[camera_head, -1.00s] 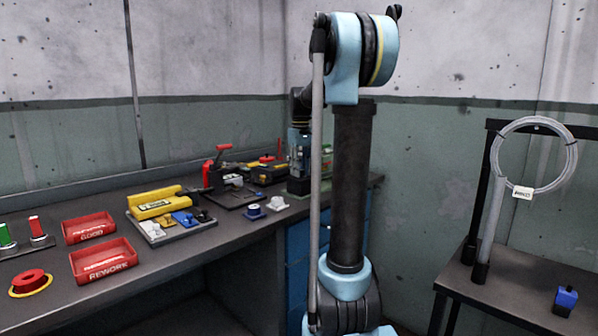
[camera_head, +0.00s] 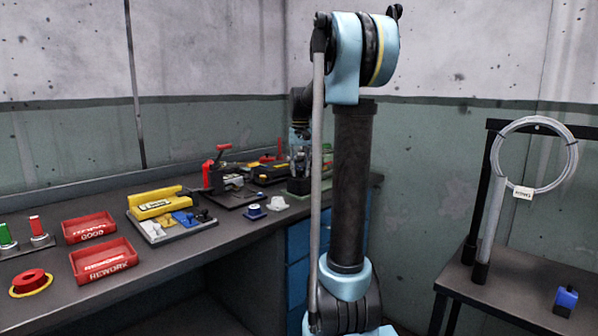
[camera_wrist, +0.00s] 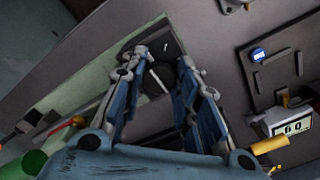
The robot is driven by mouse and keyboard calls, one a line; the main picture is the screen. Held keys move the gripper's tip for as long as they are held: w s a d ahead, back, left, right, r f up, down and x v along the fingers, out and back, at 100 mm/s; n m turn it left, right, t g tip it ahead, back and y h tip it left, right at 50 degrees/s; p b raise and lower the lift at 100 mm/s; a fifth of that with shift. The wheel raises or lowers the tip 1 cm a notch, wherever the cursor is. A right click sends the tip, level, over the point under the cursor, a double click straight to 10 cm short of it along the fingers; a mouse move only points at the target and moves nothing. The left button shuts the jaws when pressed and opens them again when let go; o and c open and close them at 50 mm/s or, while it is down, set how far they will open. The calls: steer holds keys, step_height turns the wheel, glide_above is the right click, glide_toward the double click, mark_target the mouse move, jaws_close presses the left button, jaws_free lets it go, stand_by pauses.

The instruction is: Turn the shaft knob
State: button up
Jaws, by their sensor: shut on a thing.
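In the wrist view a dark round shaft knob (camera_wrist: 161,78) with a pale stripe across it sits between the tips of my gripper (camera_wrist: 163,66). The gripper's two blue linked fingers are shut on the knob, one on each side. The fingers cover parts of the knob's edge. In the head view my gripper (camera_head: 302,166) is at the far right end of the bench, over a grey-green fixture (camera_head: 298,187). My arm hides part of that area, and the knob cannot be made out there.
Near the gripper in the head view stand a red-handled clamp (camera_head: 215,170) and a small blue-based part (camera_head: 254,211). Red trays (camera_head: 104,262) and a grey parts tray (camera_head: 150,232) lie farther left. A side table (camera_head: 515,295) stands at the right.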

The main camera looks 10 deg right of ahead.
mark_target(300, 170)
stand_by(0.3)
steer(key=o, duration=1.1)
steer(key=shift+c, duration=0.2)
step_height(300, 170, up, 12)
steer(key=s+f+n+t, duration=0.2)
steer(key=s+f, duration=3.1)
steer(key=s, duration=0.1)
steer(key=shift+s, duration=0.4)
steer(key=shift+f, duration=0.1)
